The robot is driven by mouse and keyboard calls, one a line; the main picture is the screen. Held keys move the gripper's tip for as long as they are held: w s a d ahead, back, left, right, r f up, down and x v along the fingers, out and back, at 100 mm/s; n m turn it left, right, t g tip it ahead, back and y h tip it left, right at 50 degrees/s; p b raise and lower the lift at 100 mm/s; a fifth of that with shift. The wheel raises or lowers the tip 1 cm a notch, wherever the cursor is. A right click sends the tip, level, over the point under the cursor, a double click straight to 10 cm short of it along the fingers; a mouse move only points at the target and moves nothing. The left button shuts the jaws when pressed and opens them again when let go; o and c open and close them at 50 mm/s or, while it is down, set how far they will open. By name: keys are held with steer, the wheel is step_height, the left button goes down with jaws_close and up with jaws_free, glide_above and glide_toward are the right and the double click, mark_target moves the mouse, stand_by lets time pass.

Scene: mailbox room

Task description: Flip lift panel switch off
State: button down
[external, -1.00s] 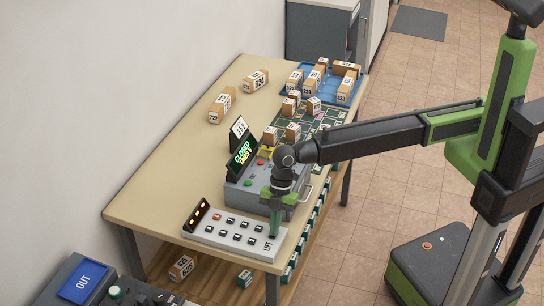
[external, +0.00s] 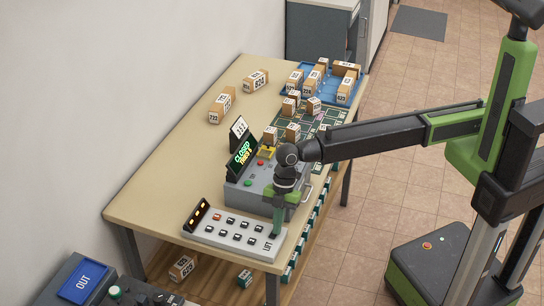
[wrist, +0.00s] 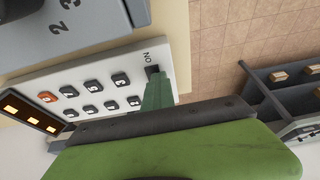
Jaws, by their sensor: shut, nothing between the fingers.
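The white lift panel (external: 258,250) lies at the near end of the table, with rows of numbered buttons. A black switch (wrist: 152,71) sits at the panel's right end in the wrist view, beside the word ON. In the external view my gripper hides the switch. My gripper (external: 276,232) points down over that end, shut and empty. In the wrist view its green fingertips (wrist: 158,92) are at or right beside the switch; I cannot tell whether they touch. One panel button (wrist: 45,97) is orange. Amber lights (wrist: 30,115) glow on the dark strip at the panel's other end.
A grey control box (external: 240,198) with a green-lit CLOSED sign (external: 242,155) stands just behind the panel. Numbered parcels (external: 255,81) and a blue tray (external: 362,78) are farther back. A machine with an OUT sign (external: 84,282) is at lower left.

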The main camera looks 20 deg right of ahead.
steer(key=shift+w+d+r+p, duration=0.1)
steer(key=shift+w+r+p, duration=0.1)
steer(key=shift+w+p, duration=0.25)
steer(key=r+p, duration=0.5)
steer(key=shift+s+d, duration=0.25)
steer(key=p+v, duration=0.8)
steer(key=shift+w+r, duration=0.25)
steer(key=shift+w, duration=0.05)
steer(key=shift+d, duration=0.15)
steer(key=shift+s+a+r, duration=0.1)
steer(key=shift+s+a, duration=0.2)
steer(key=shift+a, duration=0.35)
